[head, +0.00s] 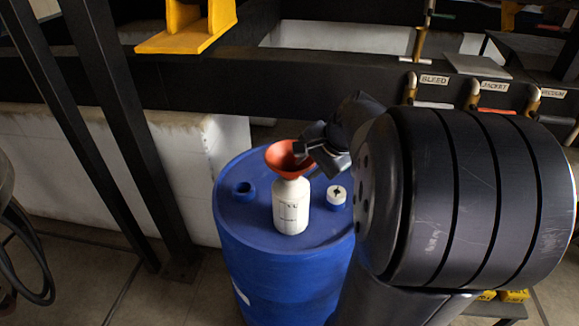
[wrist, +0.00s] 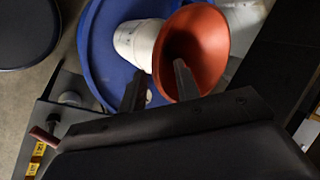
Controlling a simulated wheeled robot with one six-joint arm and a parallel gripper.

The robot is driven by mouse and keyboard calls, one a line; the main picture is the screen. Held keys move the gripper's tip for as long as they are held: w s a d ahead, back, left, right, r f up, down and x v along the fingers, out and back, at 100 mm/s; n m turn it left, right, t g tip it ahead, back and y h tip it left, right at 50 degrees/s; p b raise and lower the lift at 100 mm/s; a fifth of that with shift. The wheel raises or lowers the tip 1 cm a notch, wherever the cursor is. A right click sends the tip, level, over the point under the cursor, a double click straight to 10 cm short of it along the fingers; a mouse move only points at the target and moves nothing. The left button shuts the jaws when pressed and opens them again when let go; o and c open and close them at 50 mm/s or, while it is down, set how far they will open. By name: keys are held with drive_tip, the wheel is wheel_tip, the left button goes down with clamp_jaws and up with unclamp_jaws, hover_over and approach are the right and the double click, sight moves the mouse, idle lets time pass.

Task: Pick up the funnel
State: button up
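The orange-red funnel (head: 283,158) sits in the top of a white bottle (head: 291,208), which stands upright on a blue drum (head: 245,210). In the wrist view the funnel (wrist: 205,35) shows its wide mouth, with the bottle (wrist: 135,42) behind it. My gripper (head: 305,152) is at the funnel's right rim in the head view. In the wrist view my gripper (wrist: 160,70) is open. One finger overlaps the funnel's mouth and the other is outside its rim, with a gap between them. I cannot tell whether either finger touches the funnel.
A blue bung (head: 244,189) and a white-topped cap (head: 336,196) are on the drum top beside the bottle. A dark beam with labelled valves (head: 433,79) runs behind. Black posts (head: 125,130) stand at the left. A yellow bracket (head: 190,35) is above.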

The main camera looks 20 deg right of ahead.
drive_tip(key=x, duration=0.4)
drive_tip(key=shift+w+r, duration=0.1)
drive_tip(key=shift+w, duration=0.1)
drive_tip(key=shift+c, duration=0.4)
clamp_jaws()
